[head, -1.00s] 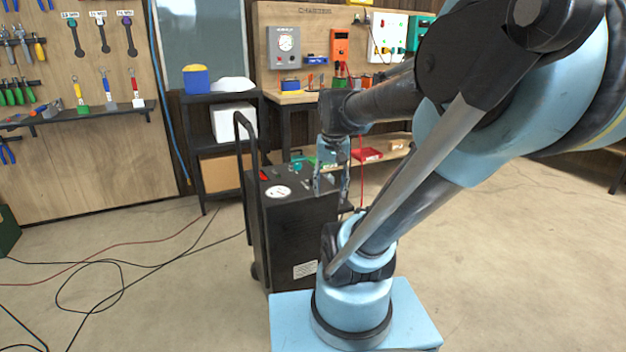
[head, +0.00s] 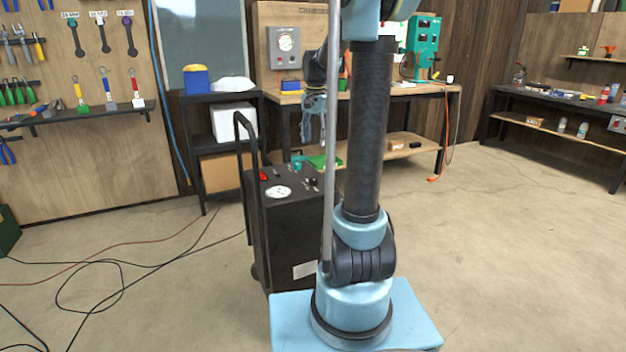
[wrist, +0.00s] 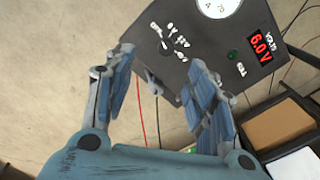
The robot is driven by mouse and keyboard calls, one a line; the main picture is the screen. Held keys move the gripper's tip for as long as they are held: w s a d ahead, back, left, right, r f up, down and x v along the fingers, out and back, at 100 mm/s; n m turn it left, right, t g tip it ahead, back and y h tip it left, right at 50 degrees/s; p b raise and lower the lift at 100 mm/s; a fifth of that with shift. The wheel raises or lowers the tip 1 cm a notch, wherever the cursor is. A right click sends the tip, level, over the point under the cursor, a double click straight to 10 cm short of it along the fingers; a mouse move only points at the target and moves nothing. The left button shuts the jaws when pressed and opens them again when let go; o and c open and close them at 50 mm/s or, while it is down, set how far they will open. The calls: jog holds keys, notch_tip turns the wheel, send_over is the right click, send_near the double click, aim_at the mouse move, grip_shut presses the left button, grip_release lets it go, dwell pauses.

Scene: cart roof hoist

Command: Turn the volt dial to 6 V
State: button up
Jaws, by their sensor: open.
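The black wheeled charger (head: 292,235) stands behind my base. In the wrist view its top panel (wrist: 205,50) carries the volt dial (wrist: 165,46), a dark knob with white marks around it. Its pointer is too small to read surely. A red display (wrist: 260,46) beside "VOLTS" reads 6.0 V. In the head view the dial (head: 312,183) is small near the panel's right side. My gripper (head: 314,142) hangs above the charger, apart from the panel.
A round white gauge (wrist: 218,5) and a green button (wrist: 232,55) are on the panel. The charger's tall handle (head: 240,135) rises at its left. A black shelf (head: 225,140) and a workbench (head: 400,95) stand behind. Cables (head: 100,265) lie on the left floor.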

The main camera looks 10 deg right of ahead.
aim_at(314, 178)
jog(key=shift+m, duration=0.4)
jog(key=w+f, duration=0.1)
jog(key=f, duration=0.5)
jog(key=w+f, duration=0.1)
jog(key=f, duration=0.5)
jog(key=w+f, duration=0.1)
jog(key=f, duration=0.5)
jog(key=shift+w, duration=0.15)
jog(key=shift+r, duration=0.1)
jog(key=c, duration=1.1)
